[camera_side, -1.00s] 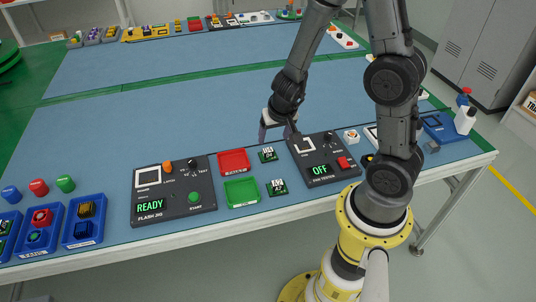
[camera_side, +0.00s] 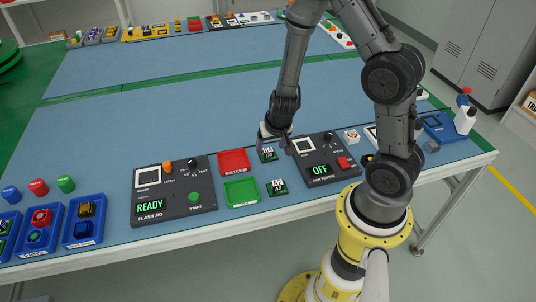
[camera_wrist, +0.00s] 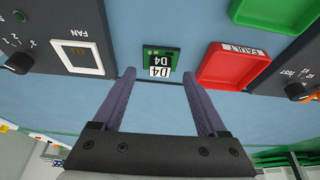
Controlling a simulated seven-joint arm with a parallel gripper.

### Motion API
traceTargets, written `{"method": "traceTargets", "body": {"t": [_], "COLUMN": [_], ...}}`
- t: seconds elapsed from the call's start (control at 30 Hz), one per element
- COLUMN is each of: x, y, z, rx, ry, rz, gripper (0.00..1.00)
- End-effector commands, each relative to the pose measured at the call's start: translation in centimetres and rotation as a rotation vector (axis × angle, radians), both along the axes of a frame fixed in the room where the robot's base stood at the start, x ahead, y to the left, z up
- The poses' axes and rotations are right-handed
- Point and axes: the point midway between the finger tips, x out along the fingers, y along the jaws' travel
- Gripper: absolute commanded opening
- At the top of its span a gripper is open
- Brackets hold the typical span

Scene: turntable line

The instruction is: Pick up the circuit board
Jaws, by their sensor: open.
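A small green circuit board (camera_side: 268,155) with a white label lies flat on the blue table, right of the red tray. It also shows in the wrist view (camera_wrist: 161,61), where the label seems to read D4. My gripper (camera_side: 272,145) is open and empty, just behind and above this board. In the wrist view the fingertips (camera_wrist: 159,76) are on either side of the board's near edge, apart from it.
The red tray (camera_side: 248,162) and green tray (camera_side: 257,193) stand close to the left. The fan tester (camera_side: 344,172), showing OFF, is close on the right. The flash jig (camera_side: 203,206), showing READY, is further left. The blue table behind is clear.

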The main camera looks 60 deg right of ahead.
Motion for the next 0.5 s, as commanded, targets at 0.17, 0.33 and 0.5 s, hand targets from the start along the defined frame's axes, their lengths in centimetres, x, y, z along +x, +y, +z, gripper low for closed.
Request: {"method": "traceTargets", "body": {"t": [0.17, 0.33, 0.5], "x": [0.7, 1.1, 1.1], "y": [-0.7, -0.9, -0.9], "z": [-2.4, -3.3, -3.4], "rx": [0.000, 0.000, 0.001], "ry": [0.003, 0.000, -0.001], "rz": [-0.002, -0.002, -0.002], "gripper": [0.75, 0.75, 0.75]}}
